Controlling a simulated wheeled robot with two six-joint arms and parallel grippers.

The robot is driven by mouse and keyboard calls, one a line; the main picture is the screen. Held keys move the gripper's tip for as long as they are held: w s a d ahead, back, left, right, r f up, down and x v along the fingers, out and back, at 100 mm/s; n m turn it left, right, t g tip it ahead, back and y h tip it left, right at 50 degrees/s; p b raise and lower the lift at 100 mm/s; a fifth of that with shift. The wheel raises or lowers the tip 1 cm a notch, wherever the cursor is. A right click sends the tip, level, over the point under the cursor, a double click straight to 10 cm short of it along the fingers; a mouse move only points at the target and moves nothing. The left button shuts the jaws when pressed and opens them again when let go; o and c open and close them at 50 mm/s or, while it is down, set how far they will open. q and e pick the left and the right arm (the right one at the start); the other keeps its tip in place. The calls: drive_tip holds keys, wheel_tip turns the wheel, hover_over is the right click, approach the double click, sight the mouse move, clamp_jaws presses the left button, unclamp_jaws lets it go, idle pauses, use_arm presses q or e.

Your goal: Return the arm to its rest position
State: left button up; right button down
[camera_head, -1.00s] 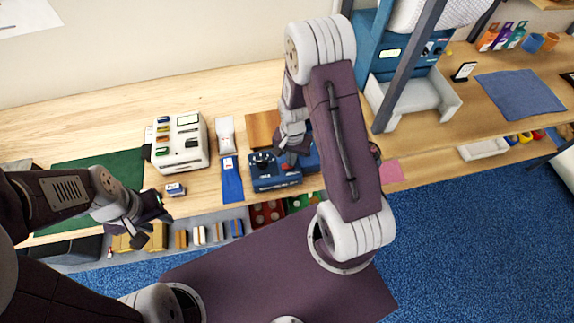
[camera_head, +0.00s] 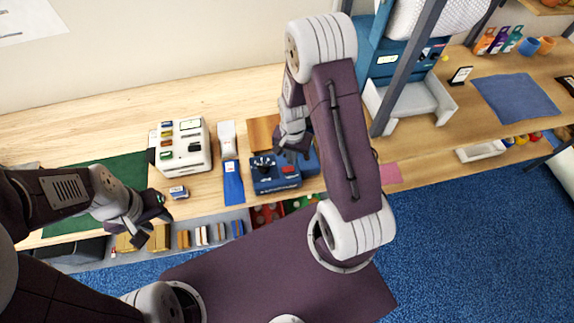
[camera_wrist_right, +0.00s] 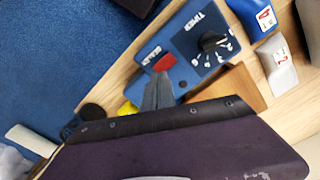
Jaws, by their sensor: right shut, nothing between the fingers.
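My right gripper (camera_head: 298,156) hangs over the blue machine (camera_head: 264,184) on the workbench. In the right wrist view its fingers (camera_wrist_right: 158,92) are together and empty, beside the red button (camera_wrist_right: 164,63) of the blue machine (camera_wrist_right: 205,44), which also carries a black dial (camera_wrist_right: 213,43). I cannot tell whether the fingertips touch the machine. My left gripper (camera_head: 157,220) is at the bench's front edge, over the lower shelf, with its fingers apart and nothing visible between them.
A white machine (camera_head: 183,160), a small box (camera_head: 178,192), a blue strip (camera_head: 233,185) and a green mat (camera_head: 127,167) are on the bench. A grey upright post (camera_head: 408,70) stands right of my right arm. A lower shelf (camera_head: 205,248) holds several small items.

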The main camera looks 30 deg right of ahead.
wheel_tip(320, 180, up, 3)
drive_tip(key=shift+f+p, duration=0.2)
drive_tip(key=shift+p, duration=0.65)
drive_tip(key=w+b, duration=0.1)
drive_tip(key=b, duration=0.1)
drive_tip(key=w+a+t+b, duration=0.1)
drive_tip(key=b, duration=0.2)
drive_tip(key=w+f+b, duration=0.1)
drive_tip(key=b, duration=0.1)
drive_tip(key=shift+a+n+t, duration=0.3)
drive_tip(key=shift+a+t, duration=0.05)
drive_tip(key=shift+t, duration=0.05)
drive_tip(key=s+a+r+n+b, duration=0.1)
drive_tip(key=s+a+n+b, duration=0.2)
drive_tip(key=s, duration=0.8)
drive_tip(key=n+b, duration=0.2)
drive_tip(key=n, duration=0.2)
drive_tip(key=shift+s+n+g+b, duration=0.15)
drive_tip(key=shift+n+g+b, duration=0.15)
drive_tip(key=shift+n+b, duration=0.1)
drive_tip(key=shift+s+a+r, duration=0.1)
